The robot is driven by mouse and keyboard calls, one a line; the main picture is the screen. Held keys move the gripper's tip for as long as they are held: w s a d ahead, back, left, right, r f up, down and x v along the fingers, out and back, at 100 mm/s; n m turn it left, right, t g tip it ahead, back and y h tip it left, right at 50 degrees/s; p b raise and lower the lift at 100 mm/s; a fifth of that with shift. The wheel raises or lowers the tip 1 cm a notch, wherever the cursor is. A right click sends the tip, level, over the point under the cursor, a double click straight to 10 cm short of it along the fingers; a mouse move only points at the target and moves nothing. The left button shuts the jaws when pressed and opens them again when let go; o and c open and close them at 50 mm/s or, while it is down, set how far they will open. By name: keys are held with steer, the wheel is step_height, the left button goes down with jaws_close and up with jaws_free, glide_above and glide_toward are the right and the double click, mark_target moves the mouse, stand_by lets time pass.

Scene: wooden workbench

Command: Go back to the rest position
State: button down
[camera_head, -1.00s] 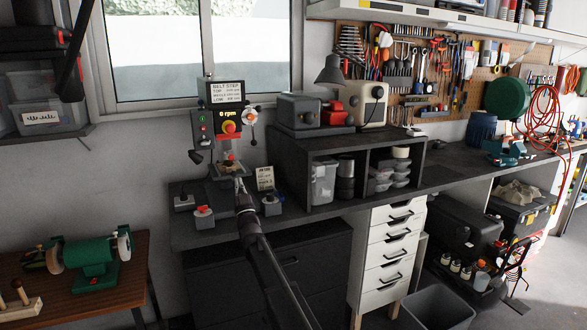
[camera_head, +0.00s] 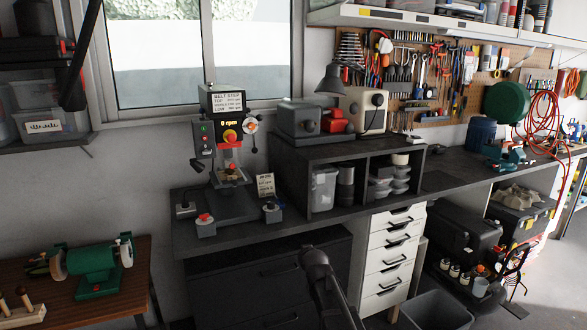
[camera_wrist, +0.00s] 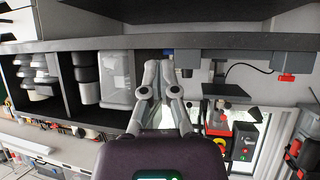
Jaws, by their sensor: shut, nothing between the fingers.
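My gripper (camera_wrist: 159,72) shows in the wrist view with its two grey fingers drawn together and nothing between them. The wrist view is upside down. In the head view my dark arm rises from the bottom edge, low in front of the bench; the fingers cannot be made out there. The drill press (camera_head: 229,150) stands on the bench at the left, clear of my arm. Its display reads 0 rpm, and it also shows in the wrist view (camera_wrist: 230,128). No object is in my gripper.
The dark workbench (camera_head: 330,218) runs to the right, with a shelf unit (camera_head: 330,152) on it. Small switch boxes (camera_head: 204,226) stand around the press. White drawers (camera_head: 391,258) and a bin (camera_head: 437,311) stand below. A green grinder (camera_head: 93,262) sits on a side table.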

steer(key=s+d+f+g+p, duration=0.1)
steer(key=s+d+g, duration=0.3)
steer(key=s, duration=0.6)
steer(key=s+d+f+m+g+h+p, duration=0.1)
steer(key=s+d+f+g, duration=0.2)
steer(key=s, duration=0.7)
steer(key=s+d+f+m+g+h, duration=0.1)
steer(key=s+d+g, duration=0.3)
steer(key=s, duration=0.7)
steer(key=d+f, duration=0.1)
steer(key=d, duration=0.1)
steer(key=shift+d+g+p, duration=0.3)
steer(key=shift+p, duration=0.1)
